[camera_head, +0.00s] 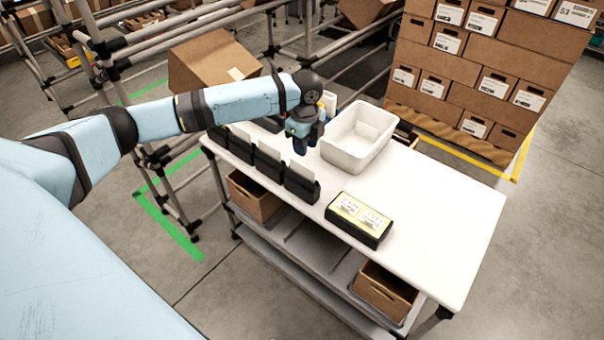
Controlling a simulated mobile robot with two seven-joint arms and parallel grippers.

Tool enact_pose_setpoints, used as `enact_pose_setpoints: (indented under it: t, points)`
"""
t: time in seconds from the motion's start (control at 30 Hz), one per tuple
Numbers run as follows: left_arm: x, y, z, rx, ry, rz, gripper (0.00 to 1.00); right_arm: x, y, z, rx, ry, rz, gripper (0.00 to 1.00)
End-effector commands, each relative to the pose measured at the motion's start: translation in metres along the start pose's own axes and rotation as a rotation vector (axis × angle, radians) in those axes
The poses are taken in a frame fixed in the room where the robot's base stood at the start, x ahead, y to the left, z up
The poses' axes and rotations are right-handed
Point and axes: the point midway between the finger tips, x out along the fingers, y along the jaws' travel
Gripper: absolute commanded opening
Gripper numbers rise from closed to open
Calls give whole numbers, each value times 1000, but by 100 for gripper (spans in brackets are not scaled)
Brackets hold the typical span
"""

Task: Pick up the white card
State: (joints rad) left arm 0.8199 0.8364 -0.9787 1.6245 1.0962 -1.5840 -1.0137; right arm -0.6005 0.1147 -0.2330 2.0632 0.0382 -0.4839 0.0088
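Several white cards stand upright in a row of small black holders along the left edge of the white table (440,225). The nearest white card (303,171) is in the front holder (301,188). Another card (269,151) stands in the holder behind it (267,166), and a third card (240,133) is farther back. My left gripper (300,147) points down above and just behind the nearest card, beside the white bin. Its fingertips are dark and small, so I cannot tell whether it is open or touches a card. My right gripper is not in view.
A white bin (345,157) stands right of my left gripper. A black box with a yellow labelled top (359,219) lies nearer the front. The table's right side is clear. Cartons sit on the lower shelf, and stacked cartons (475,75) stand behind.

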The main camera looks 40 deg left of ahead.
Motion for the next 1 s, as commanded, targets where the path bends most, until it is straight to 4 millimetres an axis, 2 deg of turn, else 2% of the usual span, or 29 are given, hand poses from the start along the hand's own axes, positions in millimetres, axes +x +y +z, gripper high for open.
enact_pose_setpoints:
  t: [0.03, 0.1, 0.37, 0.67, 0.9, 0.93, 1.0]
  points:
    - [10, 0, 0, -1, 0, 3, 33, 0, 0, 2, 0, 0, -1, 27]
    - [19, 0, 0, -1, 1, 2, 33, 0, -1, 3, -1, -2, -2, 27]
    - [34, 2, 1, -2, 0, 0, 33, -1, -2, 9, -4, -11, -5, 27]
    - [75, 7, 6, -1, 0, 0, 33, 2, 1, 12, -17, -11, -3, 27]
    - [79, 7, 6, -1, 0, -1, 33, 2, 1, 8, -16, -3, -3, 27]
    - [79, 7, 6, -1, -1, -1, 31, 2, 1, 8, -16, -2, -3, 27]
    - [79, 7, 6, -1, -1, -1, 15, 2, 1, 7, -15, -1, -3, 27]
